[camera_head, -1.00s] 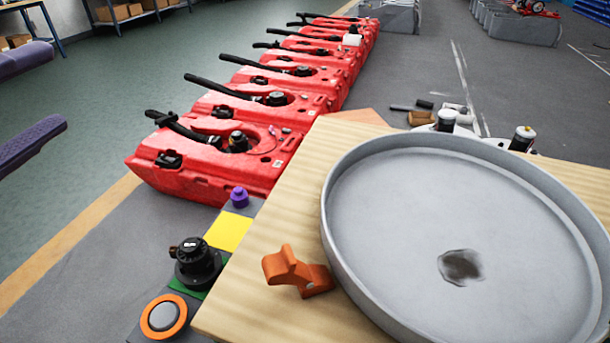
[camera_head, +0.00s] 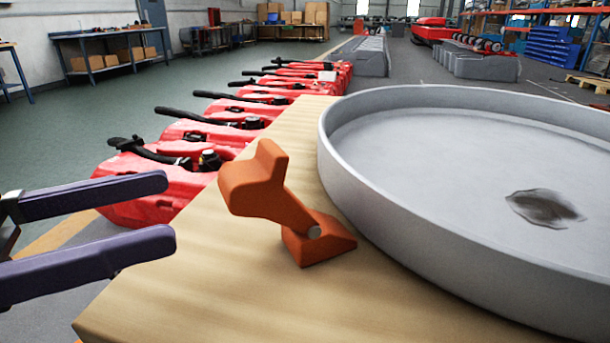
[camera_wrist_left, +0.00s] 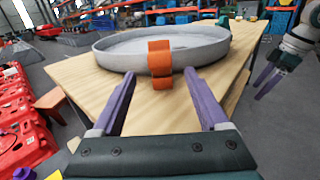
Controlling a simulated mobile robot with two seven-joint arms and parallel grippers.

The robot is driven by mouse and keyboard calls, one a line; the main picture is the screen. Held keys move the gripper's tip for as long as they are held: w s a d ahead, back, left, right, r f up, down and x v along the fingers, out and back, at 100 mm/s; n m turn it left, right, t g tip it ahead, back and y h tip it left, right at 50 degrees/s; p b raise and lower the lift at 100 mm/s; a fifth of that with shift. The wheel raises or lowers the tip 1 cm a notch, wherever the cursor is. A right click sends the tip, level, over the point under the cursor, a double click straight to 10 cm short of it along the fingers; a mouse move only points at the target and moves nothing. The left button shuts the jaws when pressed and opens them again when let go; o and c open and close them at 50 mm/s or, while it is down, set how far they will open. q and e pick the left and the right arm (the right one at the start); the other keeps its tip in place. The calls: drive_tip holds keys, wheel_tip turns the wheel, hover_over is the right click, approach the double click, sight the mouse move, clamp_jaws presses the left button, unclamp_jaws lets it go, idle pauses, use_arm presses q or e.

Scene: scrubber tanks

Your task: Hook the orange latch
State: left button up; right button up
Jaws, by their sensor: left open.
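The orange latch (camera_head: 265,195) stands on the wooden table top, beside the rim of a round grey tray. Its arm leans up and left from a small orange base (camera_head: 320,240), joined at a grey pin. My left gripper (camera_head: 168,212) is open and empty, left of the latch and apart from it. In the left wrist view the latch (camera_wrist_left: 160,62) appears ahead, between the two purple fingertips. My right gripper (camera_wrist_left: 262,86) shows at the right of the left wrist view, beyond the table edge, with its fingers apart and empty.
The large grey round tray (camera_head: 420,215) with a dark patch fills the table's right side. The wooden table top (camera_head: 200,290) is bare around the latch. A row of red moulded tanks (camera_head: 150,195) with black handles stands beyond the table's left edge.

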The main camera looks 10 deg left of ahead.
sight(222, 190)
use_arm(q)
drive_tip(key=x, duration=0.8)
drive_tip(key=shift+w+d+r+p, duration=0.1)
drive_tip(key=shift+p, duration=0.2)
drive_tip(key=shift+c, duration=0.4)
clamp_jaws()
idle(0.5)
